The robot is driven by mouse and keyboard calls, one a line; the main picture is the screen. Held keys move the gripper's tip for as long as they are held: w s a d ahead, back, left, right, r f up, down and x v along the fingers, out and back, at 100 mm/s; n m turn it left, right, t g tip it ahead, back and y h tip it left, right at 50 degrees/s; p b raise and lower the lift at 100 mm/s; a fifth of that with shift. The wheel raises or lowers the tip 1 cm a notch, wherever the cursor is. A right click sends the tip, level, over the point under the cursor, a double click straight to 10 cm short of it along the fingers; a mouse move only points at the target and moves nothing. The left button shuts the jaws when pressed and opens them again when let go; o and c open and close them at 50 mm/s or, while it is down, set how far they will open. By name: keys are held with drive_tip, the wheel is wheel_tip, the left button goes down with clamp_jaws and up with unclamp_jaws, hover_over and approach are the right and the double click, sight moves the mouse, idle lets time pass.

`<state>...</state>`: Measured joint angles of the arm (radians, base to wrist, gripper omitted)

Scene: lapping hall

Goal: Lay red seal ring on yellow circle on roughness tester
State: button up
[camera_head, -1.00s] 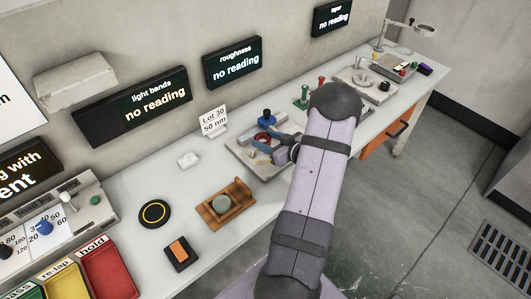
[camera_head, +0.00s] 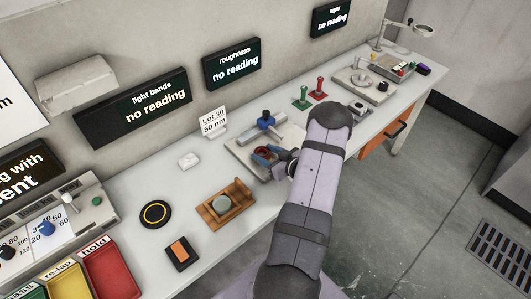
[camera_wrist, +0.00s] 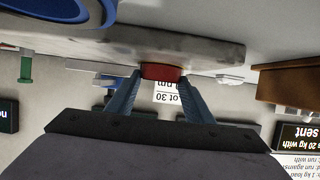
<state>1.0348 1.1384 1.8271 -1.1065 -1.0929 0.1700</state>
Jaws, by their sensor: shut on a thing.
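The red seal ring (camera_head: 262,152) is held between the blue fingers of my gripper (camera_head: 267,155). It also shows in the wrist view (camera_wrist: 162,71), clamped between both fingertips. The roughness tester (camera_head: 238,152) is a pale grey slab with a blue-topped part (camera_head: 265,122) on it. The ring is over the slab's near part, low and close to the surface; I cannot tell whether it touches. The yellow circle on the tester cannot be made out, and my gripper and the ring cover part of the slab.
A Lot 30 card (camera_head: 214,121) stands behind the tester. Green (camera_head: 303,97) and red (camera_head: 319,88) stamp-like pieces stand beyond.

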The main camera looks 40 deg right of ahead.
drive_tip(key=shift+f, duration=0.15)
drive_tip(key=o, duration=1.1)
drive_tip(key=shift+c, duration=0.2)
drive_tip(key=shift+r, duration=0.25)
drive_tip(key=b+v, duration=0.2)
drive_tip(key=v, duration=1)
